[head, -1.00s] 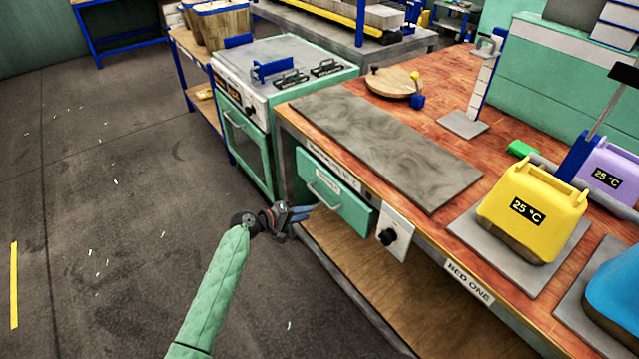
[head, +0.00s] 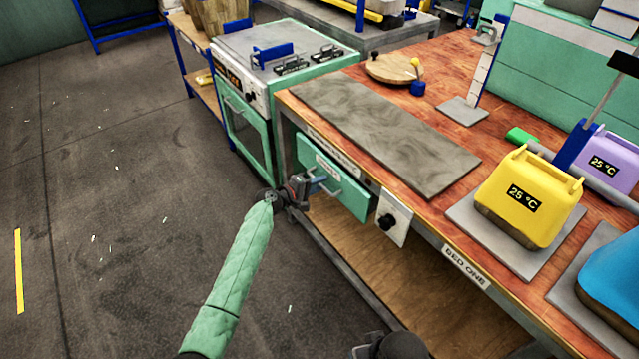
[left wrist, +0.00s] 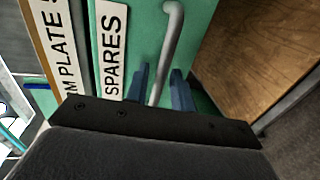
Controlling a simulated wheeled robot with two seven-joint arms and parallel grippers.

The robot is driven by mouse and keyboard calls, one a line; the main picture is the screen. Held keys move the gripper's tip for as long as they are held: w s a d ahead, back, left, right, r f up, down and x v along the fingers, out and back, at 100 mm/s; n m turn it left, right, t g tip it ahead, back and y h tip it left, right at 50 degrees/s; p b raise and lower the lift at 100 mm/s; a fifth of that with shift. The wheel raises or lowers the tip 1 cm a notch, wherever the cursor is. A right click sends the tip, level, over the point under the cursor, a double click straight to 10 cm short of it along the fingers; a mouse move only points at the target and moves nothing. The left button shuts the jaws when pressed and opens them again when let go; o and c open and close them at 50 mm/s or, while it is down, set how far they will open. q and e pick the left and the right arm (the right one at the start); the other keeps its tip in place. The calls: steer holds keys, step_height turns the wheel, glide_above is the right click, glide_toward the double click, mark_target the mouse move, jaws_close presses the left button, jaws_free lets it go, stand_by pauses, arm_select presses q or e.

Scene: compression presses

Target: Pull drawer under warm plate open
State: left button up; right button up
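The green drawer (head: 350,199) is under the table edge below the grey warm plate (head: 385,125) and looks shut. Its front carries a "SPARES" label, which shows large in the left wrist view (left wrist: 112,55). My left gripper (head: 318,184) is at the drawer front. In the left wrist view its two fingers (left wrist: 160,88) are apart, one on each side of the handle, with gaps visible beside the bar. A dark part at the bottom edge of the head view looks like my right gripper (head: 390,346); its fingers cannot be made out.
A control knob panel (head: 392,218) is right of the drawer. A wooden lower shelf (head: 400,285) lies below. A green stove (head: 255,120) stands left of the table. A yellow press block (head: 528,200) is on the tabletop.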

arm_select(q)
steer(key=shift+w+d, duration=0.1)
steer(key=shift+d, duration=0.05)
arm_select(e)
steer(key=shift+s+d, duration=0.1)
arm_select(q)
jaws_close()
steer(key=shift+f, duration=0.1)
